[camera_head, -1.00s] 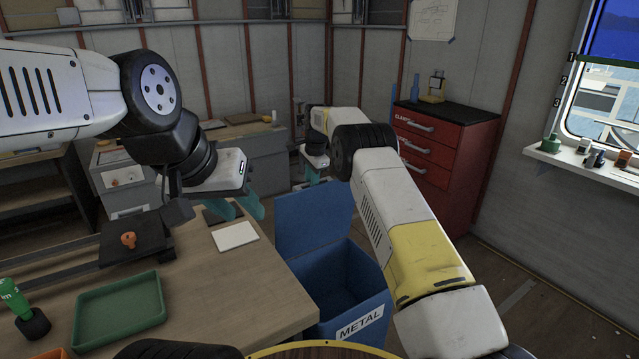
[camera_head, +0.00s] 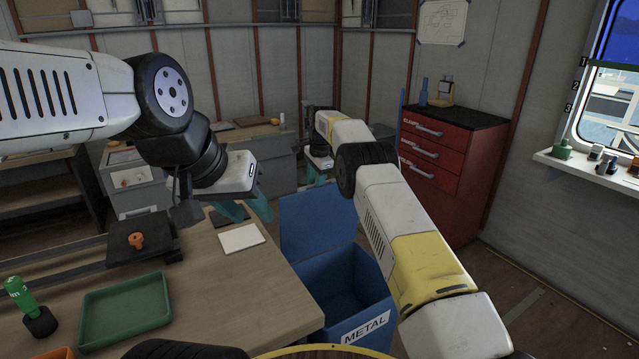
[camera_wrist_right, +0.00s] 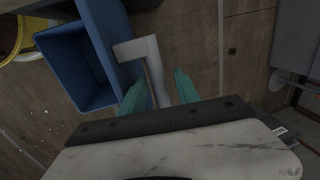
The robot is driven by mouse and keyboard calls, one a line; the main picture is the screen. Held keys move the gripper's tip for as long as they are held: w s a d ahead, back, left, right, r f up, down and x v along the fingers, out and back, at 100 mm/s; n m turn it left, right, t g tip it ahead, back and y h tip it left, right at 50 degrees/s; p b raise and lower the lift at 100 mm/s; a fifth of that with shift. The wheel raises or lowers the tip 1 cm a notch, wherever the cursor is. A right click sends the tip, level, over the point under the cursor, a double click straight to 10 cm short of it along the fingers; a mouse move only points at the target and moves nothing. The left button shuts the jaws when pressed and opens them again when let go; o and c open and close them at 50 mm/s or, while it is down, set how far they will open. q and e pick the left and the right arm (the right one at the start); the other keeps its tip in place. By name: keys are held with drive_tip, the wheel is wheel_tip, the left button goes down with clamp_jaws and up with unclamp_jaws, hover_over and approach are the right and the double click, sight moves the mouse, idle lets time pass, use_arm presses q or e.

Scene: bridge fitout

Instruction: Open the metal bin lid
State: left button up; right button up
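The blue metal bin (camera_head: 358,277) stands right of the workbench, its front labelled METAL. Its blue lid (camera_head: 318,222) stands raised at the bin's back left, and the dark inside shows. My right gripper (camera_head: 320,178) is beyond the lid's top edge, its fingers partly hidden. In the right wrist view the right gripper (camera_wrist_right: 160,92) has its teal fingers apart, with the open bin (camera_wrist_right: 72,68) to the left and a pale L-shaped piece (camera_wrist_right: 137,48) just ahead; I cannot tell whether they touch. My left gripper (camera_head: 246,208) is open and empty above the workbench.
The workbench (camera_head: 225,285) holds a green tray (camera_head: 125,312), a white pad (camera_head: 241,238), an orange knob (camera_head: 136,240) and a green-handled tool (camera_head: 24,298). A red drawer cabinet (camera_head: 440,165) stands behind the right arm. Floor at the right is clear.

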drive_tip(key=shift+d, duration=0.1)
wheel_tip(320, 180, up, 8)
drive_tip(key=s, duration=0.1)
drive_tip(key=shift+d+f, duration=0.25)
drive_tip(key=shift+d, duration=0.15)
drive_tip(key=shift+s, duration=0.1)
